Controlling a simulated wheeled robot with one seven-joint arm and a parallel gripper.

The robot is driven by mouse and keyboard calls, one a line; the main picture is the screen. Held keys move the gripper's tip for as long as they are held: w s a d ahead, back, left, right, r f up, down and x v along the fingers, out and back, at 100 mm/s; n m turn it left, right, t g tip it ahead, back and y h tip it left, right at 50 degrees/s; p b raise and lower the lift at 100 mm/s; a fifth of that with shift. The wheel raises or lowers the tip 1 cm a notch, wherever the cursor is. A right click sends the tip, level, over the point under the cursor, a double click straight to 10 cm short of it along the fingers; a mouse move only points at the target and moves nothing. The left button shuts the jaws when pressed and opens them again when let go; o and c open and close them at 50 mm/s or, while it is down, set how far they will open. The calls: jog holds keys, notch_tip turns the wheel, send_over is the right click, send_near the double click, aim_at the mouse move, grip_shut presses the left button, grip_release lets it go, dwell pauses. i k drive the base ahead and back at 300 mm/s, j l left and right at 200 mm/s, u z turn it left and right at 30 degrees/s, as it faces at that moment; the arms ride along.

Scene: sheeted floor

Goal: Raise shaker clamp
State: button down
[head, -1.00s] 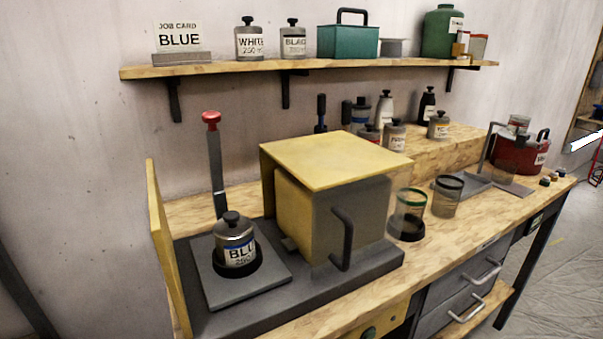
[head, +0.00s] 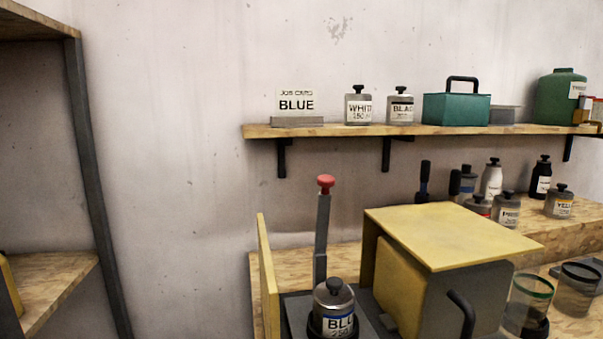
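The shaker stands on the wooden bench, with a yellow-topped housing (head: 455,235) and a black handle on its front. The clamp appears to be the upright grey lever (head: 321,240) with a red knob (head: 326,184), left of the housing. The lever stands nearly vertical. A blue-labelled can (head: 334,300) with a dark lid knob sits upright in front of the lever on the grey platform (head: 295,310). Nothing visible presses on the can's lid. A yellow side panel (head: 266,270) stands left of the lever. My gripper is not in view.
A wall shelf (head: 400,131) above holds a job card reading BLUE (head: 297,103), white and black cans and a green box (head: 456,108). Several bottles stand behind the housing. Glass jars (head: 529,303) stand to its right. A dark rack post (head: 98,190) is at left.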

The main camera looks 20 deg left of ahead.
aim_at(326, 182)
jog(key=j, duration=2.1)
jog(key=i+z, duration=0.05)
